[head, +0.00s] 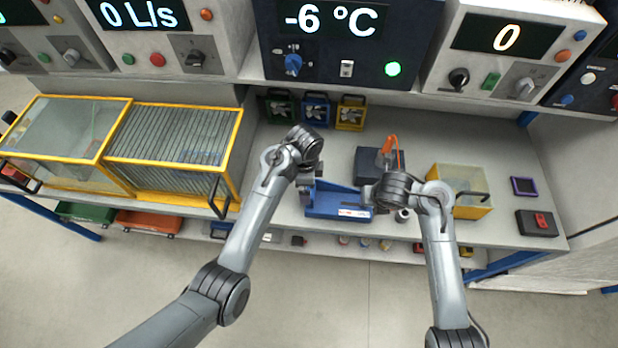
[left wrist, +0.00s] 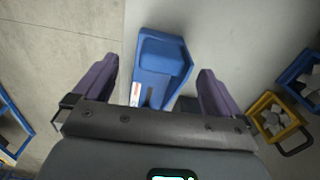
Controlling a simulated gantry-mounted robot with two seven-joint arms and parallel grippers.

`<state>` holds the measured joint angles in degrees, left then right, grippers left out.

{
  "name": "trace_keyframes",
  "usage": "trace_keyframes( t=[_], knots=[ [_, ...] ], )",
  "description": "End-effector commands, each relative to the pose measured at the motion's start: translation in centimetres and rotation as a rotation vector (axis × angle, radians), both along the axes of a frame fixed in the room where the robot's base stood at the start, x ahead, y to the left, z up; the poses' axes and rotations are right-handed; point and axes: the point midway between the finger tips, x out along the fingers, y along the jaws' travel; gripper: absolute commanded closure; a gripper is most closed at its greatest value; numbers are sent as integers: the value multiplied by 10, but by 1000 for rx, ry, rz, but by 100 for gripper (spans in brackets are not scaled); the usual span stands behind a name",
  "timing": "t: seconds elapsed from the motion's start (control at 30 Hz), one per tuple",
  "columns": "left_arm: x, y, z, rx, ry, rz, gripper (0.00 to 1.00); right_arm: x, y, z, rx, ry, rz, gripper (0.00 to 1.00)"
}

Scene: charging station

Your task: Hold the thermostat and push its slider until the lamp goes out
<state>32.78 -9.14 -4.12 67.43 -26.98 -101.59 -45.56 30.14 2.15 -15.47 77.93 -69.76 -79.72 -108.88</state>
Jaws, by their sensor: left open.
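A blue device (head: 340,203) with a pale label lies on the bench near its front edge; I take it for the thermostat. In the left wrist view the blue device (left wrist: 163,70) shows a raised block at one end and a long slot; I cannot tell which part is the slider. My left gripper (head: 307,190) is over its left end. Its purple-padded fingers are open on either side of the device in the left wrist view (left wrist: 157,92); contact is not clear. My right gripper (head: 376,198) is by the device's right end, its fingers mostly hidden.
The lamp's panel (head: 345,35) reads -6 °C. A dark box (head: 366,160) with an orange part stands behind my right gripper. A yellow-framed bin (head: 463,207) is right of it. Yellow-framed glass cases (head: 172,150) stand left. Small coloured holders (head: 315,110) stand at the back.

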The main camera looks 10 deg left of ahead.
Motion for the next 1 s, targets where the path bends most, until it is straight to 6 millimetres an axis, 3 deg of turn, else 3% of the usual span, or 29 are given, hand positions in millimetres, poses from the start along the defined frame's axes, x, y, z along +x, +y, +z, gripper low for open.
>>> trace_keyframes(
  t=[0.13,0.27,0.7,1.0],
  knots=[
    [7,-6,4,4,8,-46,1,0,0,0,0,0,0,57],
    [7,-7,-5,6,13,-58,1,0,0,0,0,0,0,57],
    [7,-6,-69,7,12,-55,1,0,0,0,0,0,0,57],
    [8,-7,-96,5,10,-56,1,0,0,0,0,0,0,57]
  ],
)
